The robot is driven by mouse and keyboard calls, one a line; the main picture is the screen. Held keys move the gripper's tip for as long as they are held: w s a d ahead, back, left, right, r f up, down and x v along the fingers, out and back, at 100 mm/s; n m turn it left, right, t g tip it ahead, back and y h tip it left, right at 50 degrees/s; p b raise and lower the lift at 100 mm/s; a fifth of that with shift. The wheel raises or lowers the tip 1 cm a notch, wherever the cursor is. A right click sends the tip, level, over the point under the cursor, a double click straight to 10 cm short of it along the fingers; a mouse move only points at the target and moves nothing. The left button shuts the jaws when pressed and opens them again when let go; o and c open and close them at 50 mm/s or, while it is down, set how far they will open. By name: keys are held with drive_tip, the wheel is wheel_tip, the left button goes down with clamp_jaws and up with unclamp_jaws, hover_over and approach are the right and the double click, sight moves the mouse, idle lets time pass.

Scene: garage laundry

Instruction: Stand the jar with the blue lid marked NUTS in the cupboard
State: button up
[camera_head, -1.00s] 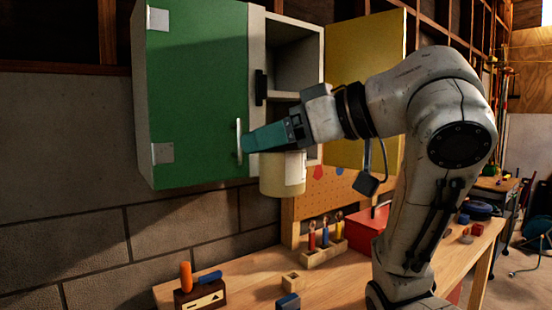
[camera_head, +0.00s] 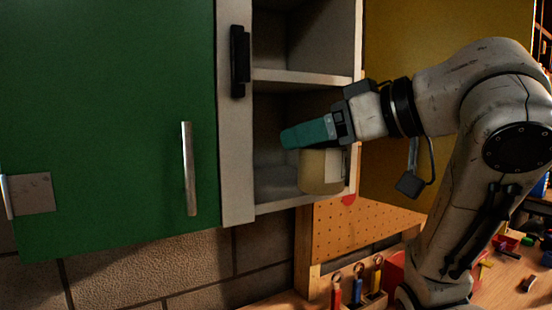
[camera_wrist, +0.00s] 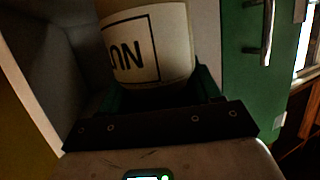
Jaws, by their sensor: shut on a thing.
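The jar (camera_head: 320,172) is cream, with a white label; its lid is hidden behind my gripper. In the wrist view the jar (camera_wrist: 178,62) shows the letters "NU" in a dark frame. My gripper (camera_head: 308,134) is shut on the jar from the right and holds it roughly upright. The cupboard (camera_head: 237,165) has an open section with an upper and a lower compartment. The jar overlaps the lower compartment's opening, its base close to the floor's front edge in the picture. I cannot tell how far inside it is.
A shelf board (camera_head: 300,77) lies above my gripper. The green door (camera_head: 110,120) is shut on the left; the yellow door (camera_head: 440,40) stands open on the right, behind my arm. Below are a pegboard (camera_head: 365,225) and a rack of tools (camera_head: 357,292). The lower compartment's visible left part is empty.

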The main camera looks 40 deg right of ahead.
drive_tip(key=shift+w+r+p, duration=0.45)
drive_tip(key=shift+r+p, duration=0.05)
drive_tip(key=shift+p, duration=0.2)
drive_tip(key=shift+w+d+f+p, duration=0.85)
drive_tip(key=shift+w+p, duration=0.9)
drive_tip(key=shift+w, duration=0.85)
drive_tip(key=shift+w+d+f+p, duration=0.6)
drive_tip(key=shift+w+d+p, duration=0.35)
drive_tip(key=shift+w+p, duration=1.25)
drive_tip(key=shift+w+d+f+p, duration=0.85)
drive_tip(key=shift+w+p, duration=0.5)
drive_tip(key=shift+w, duration=1.65)
drive_tip(key=o, duration=1.4)
drive_tip(key=shift+r, duration=0.1)
drive_tip(key=b+v, duration=0.3)
drive_tip(key=v, duration=0.9)
